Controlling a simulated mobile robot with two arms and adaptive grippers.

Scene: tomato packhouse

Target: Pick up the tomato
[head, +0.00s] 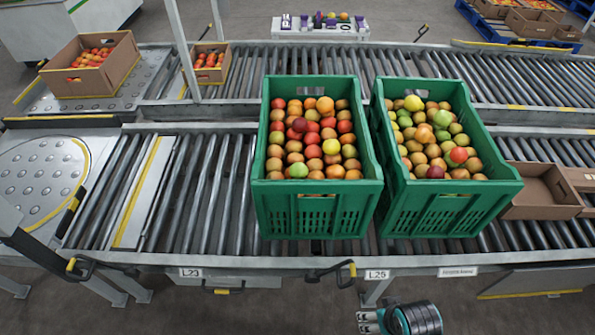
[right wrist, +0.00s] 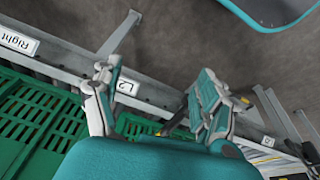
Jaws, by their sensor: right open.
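Several red, orange, yellow, green and tan round tomatoes (head: 312,138) fill the left green crate (head: 318,193). More tomatoes, mostly tan and green, fill the right green crate (head: 448,196), with a red-orange one (head: 458,155) on top. The frames do not show which tomato is meant. My right gripper (head: 370,319) is at the bottom edge of the head view, in front of the conveyor and apart from both crates. In the right wrist view my right gripper (right wrist: 157,78) has its fingers spread with nothing held. My left gripper is not in view.
Both crates stand on the near roller conveyor (head: 205,190). An empty cardboard box (head: 540,200) is right of them. A cardboard box with red fruit (head: 118,68) stands far left. The near conveyor rail (head: 250,262) lies between my right gripper and the crates. Rollers left of the crates are clear.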

